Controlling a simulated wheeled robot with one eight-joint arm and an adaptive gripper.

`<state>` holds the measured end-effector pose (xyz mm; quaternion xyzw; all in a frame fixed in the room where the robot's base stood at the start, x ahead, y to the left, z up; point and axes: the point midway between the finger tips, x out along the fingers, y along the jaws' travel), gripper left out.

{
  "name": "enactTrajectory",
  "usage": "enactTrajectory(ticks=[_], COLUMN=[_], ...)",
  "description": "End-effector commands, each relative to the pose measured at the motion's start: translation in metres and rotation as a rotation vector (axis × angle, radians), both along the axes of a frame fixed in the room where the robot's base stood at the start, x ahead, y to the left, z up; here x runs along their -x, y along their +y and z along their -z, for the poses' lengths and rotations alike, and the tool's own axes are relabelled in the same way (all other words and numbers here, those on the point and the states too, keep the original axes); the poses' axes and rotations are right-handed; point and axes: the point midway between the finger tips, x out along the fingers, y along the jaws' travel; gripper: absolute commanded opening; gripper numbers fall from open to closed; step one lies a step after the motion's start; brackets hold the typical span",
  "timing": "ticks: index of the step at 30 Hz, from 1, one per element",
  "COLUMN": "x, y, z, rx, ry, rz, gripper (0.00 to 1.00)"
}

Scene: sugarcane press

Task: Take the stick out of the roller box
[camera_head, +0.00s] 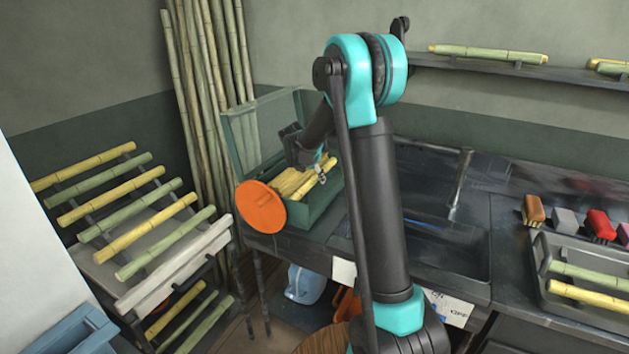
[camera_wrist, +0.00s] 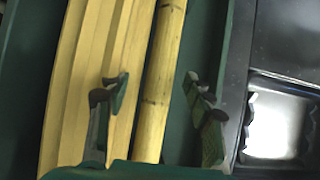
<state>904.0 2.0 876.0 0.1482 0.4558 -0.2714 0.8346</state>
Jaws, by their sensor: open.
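The green roller box (camera_head: 318,208) stands on the dark counter with its lid raised at the back. In it lie a yellow ribbed piece (camera_head: 288,183) and, along its right side, a yellow jointed stick (camera_wrist: 160,75). In the wrist view my open gripper (camera_wrist: 152,90) has one finger on each side of the stick. The left finger is over the yellow ribbed piece (camera_wrist: 85,80), the right one over the green box interior near the right wall. I cannot tell how far the fingertips are above the stick. In the head view my gripper (camera_head: 320,170) partly hides the box contents.
An orange disc (camera_head: 261,207) is at the box's front left. A dark sink (camera_head: 430,235) with a tap (camera_head: 461,180) lies to the right. A rack of cane sticks (camera_head: 125,210) stands left, tall canes (camera_head: 207,100) behind. A grey tray (camera_head: 580,275) holds sticks at far right.

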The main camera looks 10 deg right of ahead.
Motion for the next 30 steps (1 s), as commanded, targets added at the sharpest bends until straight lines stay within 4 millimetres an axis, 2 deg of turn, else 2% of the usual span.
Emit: enactTrajectory(ticks=[7, 20, 30], x=[-0.0015, -0.0014, -0.0014], y=[-0.0011, -0.0010, -0.0011], z=[0.0033, 0.0031, 0.0024], rx=[0.000, 0.000, 0.000], ry=[0.000, 0.000, 0.000], rz=[-0.001, 0.000, -0.001], gripper=[0.53, 0.00, 0.00])
